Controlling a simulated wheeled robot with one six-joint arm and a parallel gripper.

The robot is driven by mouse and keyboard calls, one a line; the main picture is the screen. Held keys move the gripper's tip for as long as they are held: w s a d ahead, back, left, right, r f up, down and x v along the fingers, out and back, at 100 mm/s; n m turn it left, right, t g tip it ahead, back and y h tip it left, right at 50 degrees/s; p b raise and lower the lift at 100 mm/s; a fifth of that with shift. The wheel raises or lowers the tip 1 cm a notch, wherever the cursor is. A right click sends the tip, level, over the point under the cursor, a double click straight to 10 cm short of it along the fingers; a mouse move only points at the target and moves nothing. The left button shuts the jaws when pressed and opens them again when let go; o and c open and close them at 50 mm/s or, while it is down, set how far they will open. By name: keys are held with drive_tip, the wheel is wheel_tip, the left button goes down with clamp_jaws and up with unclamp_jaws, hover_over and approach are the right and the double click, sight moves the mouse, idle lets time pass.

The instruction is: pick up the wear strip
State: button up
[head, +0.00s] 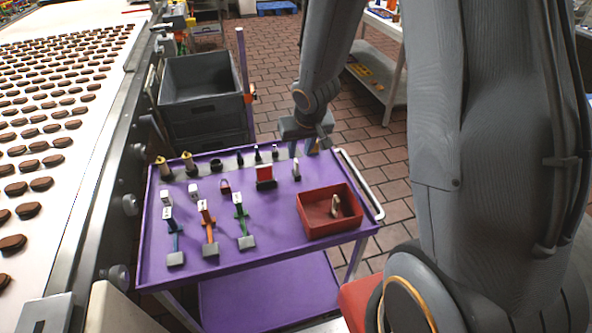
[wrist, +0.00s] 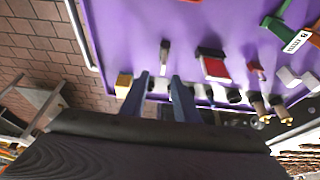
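No label marks the wear strip, so I cannot tell for certain which part it is. A narrow upright piece (head: 296,168), dark with a pale face, stands on the purple cart (head: 185,258) near my gripper (head: 302,147). In the wrist view this dark piece (wrist: 164,52) appears just beyond the fingertips of my gripper (wrist: 159,76). The two fingers are apart, with nothing seen held between them. My gripper is over the cart's far edge, and the piece is apart from it.
A red block (head: 265,172) stands left of the narrow piece. Several dark fittings line the back edge, with a yellow block (wrist: 123,82) beside one finger. A red bin (head: 313,226) sits at the right. Tools with coloured handles lie in front. A conveyor (head: 60,190) borders the left.

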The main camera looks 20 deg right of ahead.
sight(296, 160)
drive_tip(key=shift+s+a+b+x, duration=0.1)
drive_tip(key=shift+s+b+x, duration=0.05)
drive_tip(key=shift+b+x, duration=0.95)
drive_tip(key=shift+s+a+b+x, duration=0.1)
drive_tip(key=shift+s+b+x, duration=0.05)
drive_tip(key=shift+b+x, duration=1.7)
drive_tip(key=shift+x, duration=0.35)
drive_tip(key=shift+r, duration=0.1)
drive_tip(key=shift+c, duration=0.4)
clamp_jaws()
